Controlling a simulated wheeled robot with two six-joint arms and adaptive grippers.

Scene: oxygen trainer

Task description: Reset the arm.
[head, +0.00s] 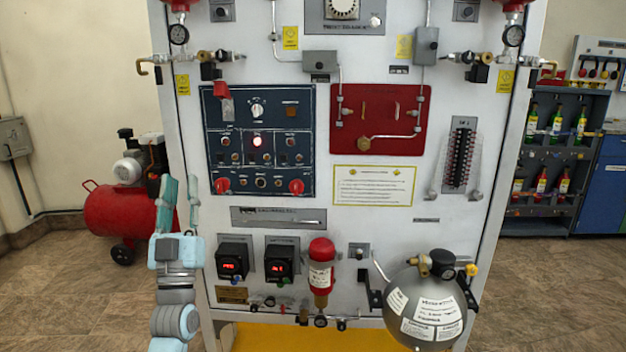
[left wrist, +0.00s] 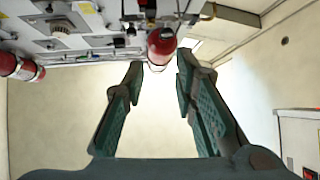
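My left gripper (head: 181,182) is in front of the lower left side of the white trainer panel (head: 320,225), pointing up. Its two fingers are apart with nothing between them. In the left wrist view the open fingers of the left gripper (left wrist: 158,65) show against a pale wall, with a red cylinder (left wrist: 161,46) beyond the tips. My right gripper is not in view.
A silver tank (head: 424,300) and a red extinguisher-like bottle (head: 321,272) are at the panel's lower part. A red compressor (head: 118,215) stands on the floor behind at left. A rack of bottles (head: 552,160) is at right.

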